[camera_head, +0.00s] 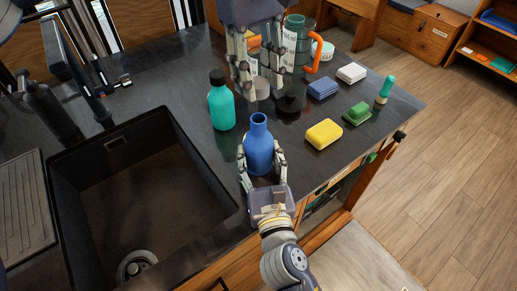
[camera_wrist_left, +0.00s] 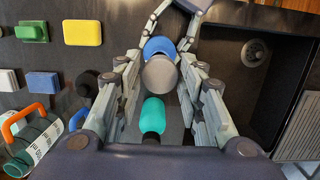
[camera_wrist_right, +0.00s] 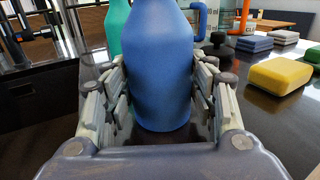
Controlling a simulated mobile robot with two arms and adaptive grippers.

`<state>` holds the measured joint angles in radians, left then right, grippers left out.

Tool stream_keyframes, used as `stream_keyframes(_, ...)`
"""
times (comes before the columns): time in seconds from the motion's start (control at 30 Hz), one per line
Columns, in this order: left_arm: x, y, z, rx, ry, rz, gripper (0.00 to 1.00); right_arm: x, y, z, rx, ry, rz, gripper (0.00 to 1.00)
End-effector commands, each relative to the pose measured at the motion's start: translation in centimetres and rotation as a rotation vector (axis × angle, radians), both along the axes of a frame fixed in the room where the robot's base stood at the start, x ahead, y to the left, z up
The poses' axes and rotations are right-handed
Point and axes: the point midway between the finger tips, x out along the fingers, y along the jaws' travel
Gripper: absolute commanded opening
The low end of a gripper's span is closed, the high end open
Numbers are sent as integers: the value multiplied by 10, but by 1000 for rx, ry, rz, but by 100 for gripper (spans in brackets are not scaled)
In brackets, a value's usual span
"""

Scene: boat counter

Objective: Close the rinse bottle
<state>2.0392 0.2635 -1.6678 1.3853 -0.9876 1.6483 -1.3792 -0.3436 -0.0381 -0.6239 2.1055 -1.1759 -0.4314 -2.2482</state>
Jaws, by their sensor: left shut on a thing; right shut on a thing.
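A blue bottle (camera_head: 258,150) with a bare, open neck stands upright on the dark counter, right of the sink. My right gripper (camera_head: 259,160) is shut around its body; the bottle fills the middle of the right wrist view (camera_wrist_right: 160,70). My left gripper (camera_head: 262,94) is shut on a grey cap (camera_head: 261,88), held behind and above the bottle's neck, apart from it. In the left wrist view the grey cap (camera_wrist_left: 160,75) sits between the fingers and partly covers the blue bottle (camera_wrist_left: 157,46).
A teal bottle with a black top (camera_head: 221,108) stands close on the left. The sink (camera_head: 125,185) opens at the left. Yellow (camera_head: 324,133), green (camera_head: 357,113), blue (camera_head: 323,88) and white (camera_head: 351,73) blocks lie right. An orange-handled container (camera_head: 312,66) stands behind.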

Motion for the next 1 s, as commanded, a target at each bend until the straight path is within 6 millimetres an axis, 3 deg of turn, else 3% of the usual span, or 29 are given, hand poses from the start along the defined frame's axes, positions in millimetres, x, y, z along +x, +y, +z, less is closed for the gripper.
stream_keyframes(0.4,0,0,-48,4,-5,0,27,0,0,0,0,0,0,10)
stream_keyframes(1.0,0,0,-51,4,-7,-1,27,0,0,0,0,0,0,10)
